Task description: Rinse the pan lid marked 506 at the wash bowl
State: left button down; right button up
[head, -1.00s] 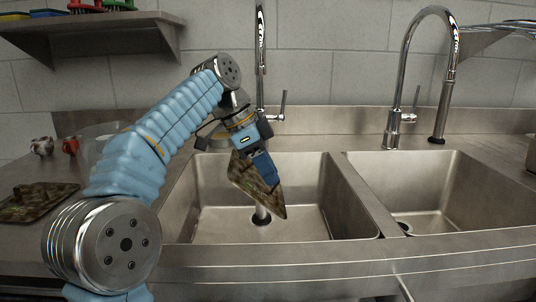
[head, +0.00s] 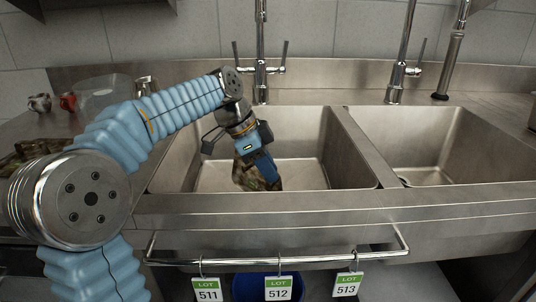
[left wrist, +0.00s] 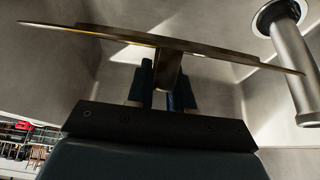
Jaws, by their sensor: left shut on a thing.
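A flat lid with a mottled brown and green face (head: 244,176) is held in my left gripper (head: 268,168), down inside the left sink basin (head: 310,150). No number can be read on it. In the left wrist view the lid (left wrist: 120,36) shows nearly edge-on, with its grip between the fingers of my left gripper (left wrist: 167,82). The lid is tilted in the head view and partly hidden behind the gripper. My right gripper is out of view.
A tall faucet (head: 261,60) stands behind the left basin. A right basin (head: 440,150) adjoins it. Mugs (head: 68,101) and a similar mottled item (head: 25,152) are on the left counter. Lot tags (head: 278,288) hang from the front rail (head: 230,262). A standpipe (left wrist: 300,80) rises near the lid.

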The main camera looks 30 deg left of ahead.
aim_at(265, 181)
pick_arm(q)
notch_tip(265, 181, down, 5)
jog(key=shift+f+b, duration=1.85)
jog(key=shift+f, duration=0.85)
jog(key=shift+r, duration=0.1)
jog(key=shift+r+p, duration=1.9)
jog(key=shift+r, duration=1)
notch_tip(265, 181, up, 21)
dwell(1.2)
